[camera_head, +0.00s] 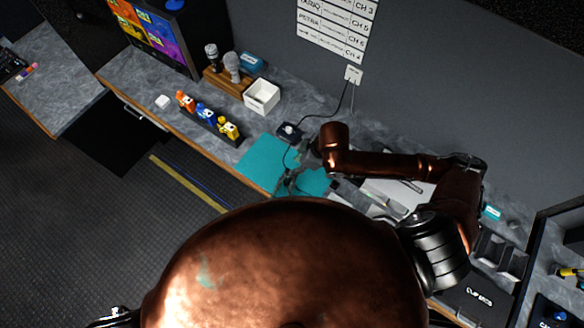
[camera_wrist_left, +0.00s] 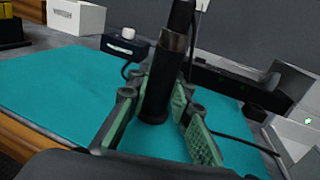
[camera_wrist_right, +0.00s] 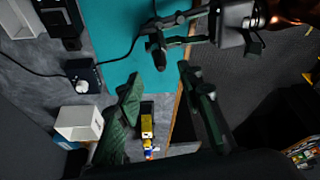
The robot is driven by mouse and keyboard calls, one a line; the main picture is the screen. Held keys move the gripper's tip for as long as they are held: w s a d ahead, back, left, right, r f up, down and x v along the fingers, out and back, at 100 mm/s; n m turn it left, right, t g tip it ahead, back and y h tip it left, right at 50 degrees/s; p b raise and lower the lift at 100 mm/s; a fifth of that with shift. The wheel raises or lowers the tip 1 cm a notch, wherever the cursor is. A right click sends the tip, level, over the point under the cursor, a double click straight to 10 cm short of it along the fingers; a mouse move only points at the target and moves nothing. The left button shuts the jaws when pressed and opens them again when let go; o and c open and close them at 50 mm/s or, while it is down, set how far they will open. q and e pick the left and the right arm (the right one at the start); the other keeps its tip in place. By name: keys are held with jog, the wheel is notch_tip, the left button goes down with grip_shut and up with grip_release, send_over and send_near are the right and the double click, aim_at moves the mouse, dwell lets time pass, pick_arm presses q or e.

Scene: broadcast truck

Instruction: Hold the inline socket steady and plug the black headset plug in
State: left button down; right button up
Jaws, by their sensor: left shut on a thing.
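My left gripper (camera_wrist_left: 165,105) is shut on a black cylinder, seemingly the inline socket (camera_wrist_left: 160,82), held at a slight tilt above the teal mat (camera_wrist_left: 60,85). The socket also shows in the right wrist view (camera_wrist_right: 160,58), between the left fingers. In the head view the left gripper (camera_head: 290,182) is small and dark over the mat. My right gripper (camera_wrist_right: 163,110) is open, with nothing between its fingers, and faces the left gripper; in the head view it is near the mat's back edge (camera_head: 312,149). I cannot make out the black headset plug.
A small black box with a pale knob (camera_wrist_right: 84,83) stands by the mat, with a cable running towards the left gripper. A white bin (camera_head: 262,96), a rack of colored figures (camera_head: 207,115) and microphones (camera_head: 232,66) stand to the left. A wall plate (camera_head: 353,75) is behind.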

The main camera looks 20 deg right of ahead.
jog(key=v, duration=0.5)
jog(key=shift+r, duration=0.25)
pick_arm(q)
jog(key=c, duration=1.7)
grip_release()
jog(key=shift+o, duration=0.2)
jog(key=shift+s, duration=0.1)
